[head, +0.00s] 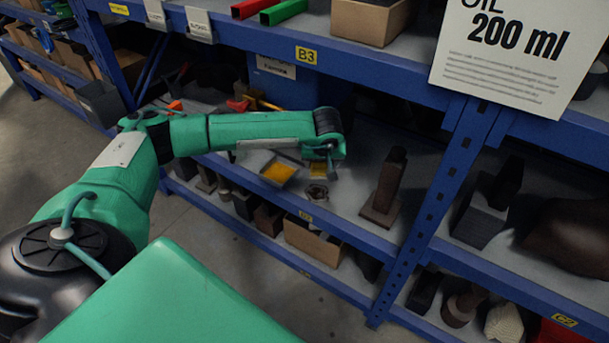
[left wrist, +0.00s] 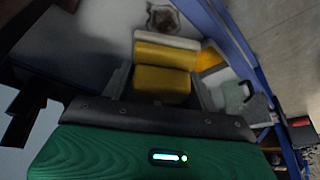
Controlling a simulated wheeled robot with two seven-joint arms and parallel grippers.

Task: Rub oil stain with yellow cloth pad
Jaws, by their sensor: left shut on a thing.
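My left gripper (head: 329,163) is over the middle shelf board, pointing down. It is shut on the yellow cloth pad (head: 318,170), which shows just below and left of the fingers. In the left wrist view the pad (left wrist: 163,80) fills the space between the fingers, with a pale strip along its far edge. The oil stain (head: 317,193), a dark brownish patch, lies on the shelf close to the pad. It also shows at the top of the left wrist view (left wrist: 164,18), apart from the pad. Whether the pad touches the shelf is unclear. My right gripper is out of view.
A grey tray with a yellow inside (head: 279,171) sits left of the pad. A brown block on a base (head: 386,186) stands to the right. The blue shelf edge (head: 300,205) runs in front, and a blue upright (head: 440,190) stands further right. The upper shelf (head: 350,64) is above the arm.

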